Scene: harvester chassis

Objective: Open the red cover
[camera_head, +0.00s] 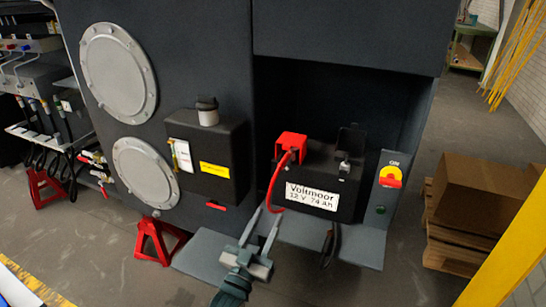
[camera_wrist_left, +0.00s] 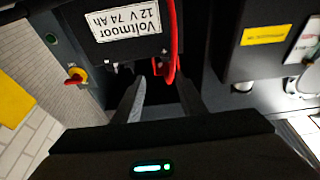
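The red cover (camera_head: 291,145) sits on the left terminal of the black battery (camera_head: 334,178), in the recess of the dark chassis. It looks closed, with a red cable (camera_head: 277,182) running down from it. My left gripper (camera_head: 269,211) is open and empty, in front of and below the battery's left side, apart from the red cover. In the left wrist view, which is upside down, its two fingers (camera_wrist_left: 162,92) stand apart near the red cable (camera_wrist_left: 173,45) and the battery label (camera_wrist_left: 126,24). My right gripper is not in view.
A black cover (camera_head: 351,140) stands raised at the battery's right terminal. A panel with a red-and-yellow switch (camera_head: 391,175) is to its right. A black box with a yellow label (camera_head: 214,169) is at the left. A ledge (camera_head: 345,240) lies below; cartons (camera_head: 480,195) stand right.

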